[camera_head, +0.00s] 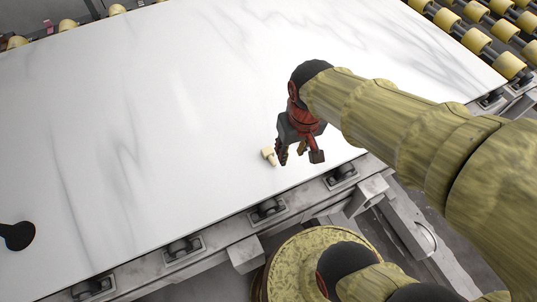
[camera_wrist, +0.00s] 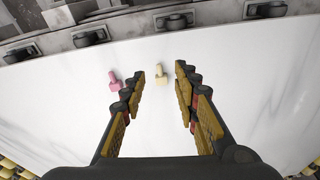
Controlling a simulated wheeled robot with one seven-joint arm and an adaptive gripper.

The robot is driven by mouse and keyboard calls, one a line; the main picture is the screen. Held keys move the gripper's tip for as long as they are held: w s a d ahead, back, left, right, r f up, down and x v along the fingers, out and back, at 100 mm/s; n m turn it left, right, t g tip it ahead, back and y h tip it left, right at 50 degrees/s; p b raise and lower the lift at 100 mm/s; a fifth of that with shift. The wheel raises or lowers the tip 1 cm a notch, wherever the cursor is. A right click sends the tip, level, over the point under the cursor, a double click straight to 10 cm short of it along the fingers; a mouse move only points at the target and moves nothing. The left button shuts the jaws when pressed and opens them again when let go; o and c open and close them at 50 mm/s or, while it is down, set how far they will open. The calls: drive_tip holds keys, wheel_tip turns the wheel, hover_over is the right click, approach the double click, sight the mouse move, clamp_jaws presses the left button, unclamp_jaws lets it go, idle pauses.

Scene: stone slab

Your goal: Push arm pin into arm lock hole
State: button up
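A small cream peg-like piece (camera_head: 268,155) lies on the white slab near its front edge. In the wrist view this cream piece (camera_wrist: 160,74) shows between and beyond the fingertips, not touched. A similar small pink piece (camera_wrist: 115,81) lies to its left; in the head view it does not show clearly near my gripper. I cannot tell which piece, if either, is the arm pin. My gripper (camera_head: 299,157) is open and empty, pointing down over the slab just right of the cream piece. I cannot make out an arm lock hole.
The large white slab (camera_head: 170,110) rests on a frame with rollers (camera_head: 268,208) along its front edge. Yellow rollers (camera_head: 476,40) stand at the back right. A round black object (camera_head: 17,236) is at the left. Most of the slab is clear.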

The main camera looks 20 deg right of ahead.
drive_tip(key=o, duration=0.6)
drive_tip(key=w+f+g, duration=0.1)
drive_tip(key=w+f, duration=0.3)
drive_tip(key=f, duration=0.3)
drive_tip(key=w+f+g, duration=0.1)
drive_tip(key=w+f, duration=0.3)
drive_tip(key=f, duration=0.2)
drive_tip(key=w+f+g, duration=0.1)
drive_tip(key=w+f, duration=0.3)
drive_tip(key=f, duration=0.3)
drive_tip(key=shift+w+f+n, duration=0.3)
drive_tip(key=shift+w+n, duration=0.1)
drive_tip(key=t, duration=0.1)
hover_over(268, 152)
drive_tip(key=shift+s+f, duration=0.1)
drive_tip(key=shift+f, duration=0.05)
drive_tip(key=shift+n, duration=0.3)
drive_tip(key=shift+f+b, duration=1.3)
drive_tip(key=shift+f, duration=2.45)
